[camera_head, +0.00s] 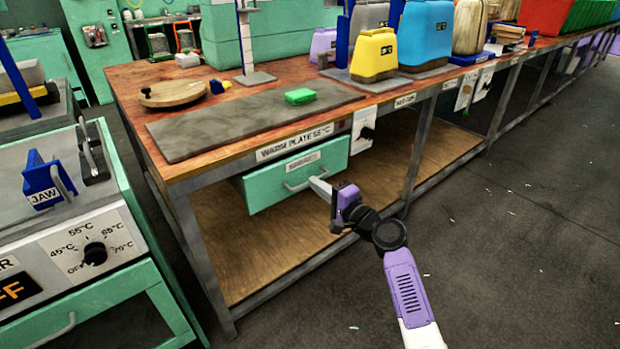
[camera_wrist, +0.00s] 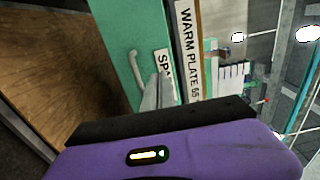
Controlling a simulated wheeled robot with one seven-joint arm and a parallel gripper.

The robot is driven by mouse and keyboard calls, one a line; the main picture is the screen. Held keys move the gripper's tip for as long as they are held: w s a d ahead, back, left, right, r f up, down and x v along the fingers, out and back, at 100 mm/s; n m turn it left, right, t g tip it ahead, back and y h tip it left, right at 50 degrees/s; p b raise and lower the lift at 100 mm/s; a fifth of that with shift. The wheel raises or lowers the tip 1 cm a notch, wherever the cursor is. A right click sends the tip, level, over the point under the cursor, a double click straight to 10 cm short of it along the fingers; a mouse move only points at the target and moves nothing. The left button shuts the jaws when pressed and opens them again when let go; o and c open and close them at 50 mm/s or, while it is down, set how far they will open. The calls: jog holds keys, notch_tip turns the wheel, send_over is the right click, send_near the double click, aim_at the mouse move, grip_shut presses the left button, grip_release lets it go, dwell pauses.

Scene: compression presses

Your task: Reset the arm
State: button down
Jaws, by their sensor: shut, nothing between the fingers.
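My gripper (camera_head: 322,188) is in front of the green drawer (camera_head: 262,191) under the workbench, its fingers pointing left toward the drawer's handle (camera_head: 297,187). The fingers are shut with nothing between them. In the wrist view, the shut fingers (camera_wrist: 151,92) lie in front of the drawer label, and the drawer handle (camera_wrist: 135,72) shows just to their left. I cannot tell whether the fingers touch the drawer. My purple and white arm reaches in from the bottom right.
On the bench top (camera_head: 120,85) lie a grey warm plate (camera_head: 200,135), a green block (camera_head: 300,96) and a round wooden board (camera_head: 170,93). Yellow and blue containers stand behind. A machine with a temperature dial (camera_head: 95,253) is at left. The floor (camera_head: 500,250) at right is clear.

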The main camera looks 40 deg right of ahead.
jog(key=s, duration=0.6)
jog(key=shift+s+p, duration=0.2)
jog(key=shift+p, duration=0.2)
jog(key=shift+d, duration=0.1)
jog(key=s+d+r+n+h, duration=0.1)
jog(key=d+r+h, duration=0.1)
jog(key=d+h, duration=0.1)
jog(key=s+a+f+n+g+h, duration=0.1)
jog(key=s+a+f+n+h, duration=0.15)
jog(key=s, duration=0.35)
jog(key=s+a+f+n+h, duration=0.1)
jog(key=s+a+n, duration=0.15)
jog(key=s, duration=0.35)
jog(key=s+a+n+g+y, duration=0.15)
jog(key=s+a+n, duration=0.25)
jog(key=s+a, duration=0.45)
jog(key=s+a+r+n+y, duration=0.15)
jog(key=s+a+n, duration=0.3)
jog(key=s, duration=0.65)
jog(key=s+a+n+g+y, duration=0.1)
jog(key=s+a+n+y, duration=0.2)
jog(key=s+a, duration=0.55)
notch_tip(320, 180, up, 20)
jog(key=s+d+p, duration=0.1)
jog(key=s+p, duration=0.1)
jog(key=p, duration=1.8)
jog(key=shift+d, duration=0.25)
